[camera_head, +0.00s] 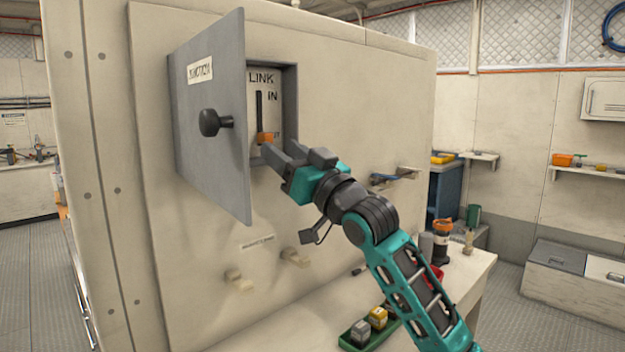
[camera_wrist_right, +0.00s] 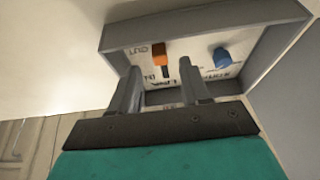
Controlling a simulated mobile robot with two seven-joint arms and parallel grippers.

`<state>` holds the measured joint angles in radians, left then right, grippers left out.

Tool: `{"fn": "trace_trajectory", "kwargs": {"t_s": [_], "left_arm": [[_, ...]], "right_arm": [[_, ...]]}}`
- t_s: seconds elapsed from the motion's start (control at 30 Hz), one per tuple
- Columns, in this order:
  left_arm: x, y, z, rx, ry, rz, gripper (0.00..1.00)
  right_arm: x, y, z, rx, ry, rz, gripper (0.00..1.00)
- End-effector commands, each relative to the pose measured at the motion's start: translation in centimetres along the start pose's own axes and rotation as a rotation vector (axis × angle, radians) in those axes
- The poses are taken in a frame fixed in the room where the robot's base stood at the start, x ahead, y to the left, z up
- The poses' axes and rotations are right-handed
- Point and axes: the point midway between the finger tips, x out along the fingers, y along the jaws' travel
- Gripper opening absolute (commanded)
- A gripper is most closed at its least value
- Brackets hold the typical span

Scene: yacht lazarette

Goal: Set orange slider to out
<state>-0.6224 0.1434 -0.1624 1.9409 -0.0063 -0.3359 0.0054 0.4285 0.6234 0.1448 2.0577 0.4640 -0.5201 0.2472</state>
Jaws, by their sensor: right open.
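An orange slider (camera_head: 265,137) sits at the lower end of a dark vertical slot on a panel marked LINK, inside a recessed box (camera_head: 290,95). IN is printed near the upper part of the slot. The wrist view shows the panel upside down, with the orange slider (camera_wrist_right: 160,54) beside the OUT label (camera_wrist_right: 138,50). My right gripper (camera_head: 277,148) is at the box opening just below the slider; it is open. In the wrist view my right gripper (camera_wrist_right: 160,78) has a finger on either side, with the slider beyond and between them; contact cannot be told. My left gripper is out of view.
The box's grey door (camera_head: 215,120) with a black knob (camera_head: 212,122) stands open at the left. A blue knob (camera_wrist_right: 221,58) is beside the slider in the wrist view. Below is a bench (camera_head: 300,315) with a green tray (camera_head: 368,330).

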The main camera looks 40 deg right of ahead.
Motion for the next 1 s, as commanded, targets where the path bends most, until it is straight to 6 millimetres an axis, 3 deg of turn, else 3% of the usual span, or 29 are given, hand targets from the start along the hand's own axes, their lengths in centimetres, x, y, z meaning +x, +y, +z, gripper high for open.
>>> {"fn": "trace_trajectory", "kwargs": {"t_s": [0.2,0.4,0.63,1.0], "left_arm": [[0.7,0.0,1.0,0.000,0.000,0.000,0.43],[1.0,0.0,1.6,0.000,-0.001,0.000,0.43],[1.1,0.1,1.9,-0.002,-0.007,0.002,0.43],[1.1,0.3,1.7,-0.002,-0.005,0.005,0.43]], "right_arm": [[-4.6,-0.1,0.3,-0.002,-0.004,-0.001,0.47],[-7.6,-0.1,0.3,0.000,-0.004,-0.001,0.47],[-9.2,0.0,0.1,0.000,-0.003,0.000,0.47],[-9.3,0.0,0.1,0.000,-0.002,-0.001,0.47]]}}
